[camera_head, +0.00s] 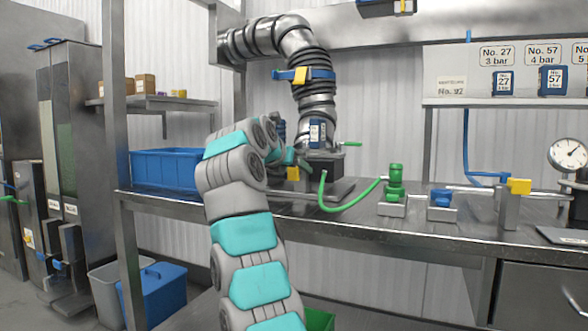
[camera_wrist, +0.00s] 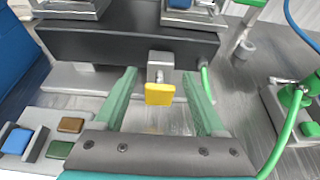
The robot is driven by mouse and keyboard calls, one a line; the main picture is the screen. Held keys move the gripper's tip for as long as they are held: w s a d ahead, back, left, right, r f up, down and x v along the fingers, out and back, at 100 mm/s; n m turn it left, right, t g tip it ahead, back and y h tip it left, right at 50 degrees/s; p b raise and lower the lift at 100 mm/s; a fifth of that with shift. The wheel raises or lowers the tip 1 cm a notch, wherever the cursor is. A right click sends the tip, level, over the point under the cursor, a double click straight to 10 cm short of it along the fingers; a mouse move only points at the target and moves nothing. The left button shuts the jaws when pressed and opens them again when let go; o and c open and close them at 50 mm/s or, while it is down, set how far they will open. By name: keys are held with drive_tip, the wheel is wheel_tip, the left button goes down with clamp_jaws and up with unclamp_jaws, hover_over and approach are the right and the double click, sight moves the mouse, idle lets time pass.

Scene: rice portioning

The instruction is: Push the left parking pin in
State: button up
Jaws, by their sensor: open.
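A yellow-ended pin (camera_wrist: 159,94) with a grey metal shank sticks out of the front of a dark block (camera_wrist: 100,48) in the wrist view. Its yellow end also shows in the head view (camera_head: 293,174), just right of my arm. I take it for the left parking pin; no second pin shows on this block. My gripper (camera_wrist: 159,76) is open, with one green finger on each side of the pin and a visible gap to both. Nothing is held. In the head view my arm hides most of the gripper.
A ribbed metal pipe (camera_head: 316,92) rises above the block. A green hose (camera_head: 345,205) curves to a green valve (camera_head: 395,181) at right. A blue bin (camera_head: 165,169) stands left. Small coloured blocks on a grey holder (camera_wrist: 72,125) lie left of my gripper.

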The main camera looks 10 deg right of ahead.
drive_tip(key=v, duration=0.8)
drive_tip(key=shift+d, duration=0.1)
